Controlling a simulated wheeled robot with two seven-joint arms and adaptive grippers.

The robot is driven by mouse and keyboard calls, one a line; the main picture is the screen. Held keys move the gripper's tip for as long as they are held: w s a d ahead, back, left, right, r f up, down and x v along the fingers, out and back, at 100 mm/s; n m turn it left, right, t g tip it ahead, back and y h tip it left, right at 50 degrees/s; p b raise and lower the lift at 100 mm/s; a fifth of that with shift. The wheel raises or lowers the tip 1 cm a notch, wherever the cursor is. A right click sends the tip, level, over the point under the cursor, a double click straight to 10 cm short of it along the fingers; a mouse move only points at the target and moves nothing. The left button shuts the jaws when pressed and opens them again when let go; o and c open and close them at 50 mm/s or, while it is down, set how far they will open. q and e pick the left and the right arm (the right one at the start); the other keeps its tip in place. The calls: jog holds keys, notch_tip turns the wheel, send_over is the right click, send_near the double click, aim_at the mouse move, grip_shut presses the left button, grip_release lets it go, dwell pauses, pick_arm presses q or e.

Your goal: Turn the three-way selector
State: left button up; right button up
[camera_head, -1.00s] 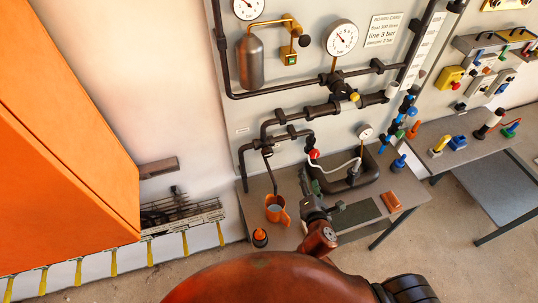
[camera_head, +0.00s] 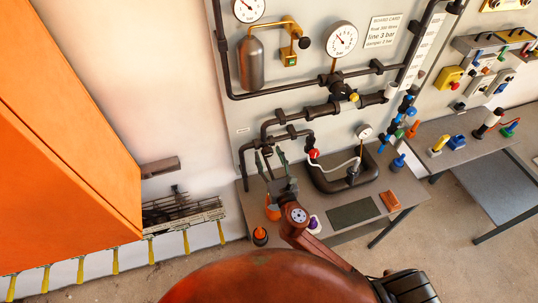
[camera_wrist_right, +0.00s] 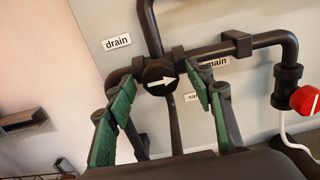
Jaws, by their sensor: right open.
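The three-way selector (camera_wrist_right: 158,80) is a round black knob with a white arrow on a dark pipe junction. The "drain" label (camera_wrist_right: 117,42) is at upper left, and a third label (camera_wrist_right: 191,97) is partly hidden behind a finger. In the head view the selector is small and dark at the pipe's lower left end. My right gripper (camera_head: 269,156) is open and empty, just below the selector. In the wrist view its green-padded fingers (camera_wrist_right: 163,90) stand on either side of the knob, with no clear contact. My left gripper is not in view.
A red knob (camera_wrist_right: 304,99) on the pipe is to the right, with a white hose (camera_head: 341,166) below. An orange cabinet (camera_head: 65,140) is at left.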

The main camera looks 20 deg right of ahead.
jog(key=shift+w, duration=0.15)
jog(key=shift+c, duration=0.5)
jog(key=c, duration=1.1)
jog(key=shift+o, duration=0.2)
jog(key=shift+m, duration=0.3)
jog(key=m, duration=0.3)
jog(key=shift+m, duration=0.4)
jog(key=m, duration=0.4)
jog(key=shift+m+b, duration=0.3)
jog(key=m, duration=0.4)
jog(key=shift+m, duration=2.4)
jog(key=shift+b, duration=0.3)
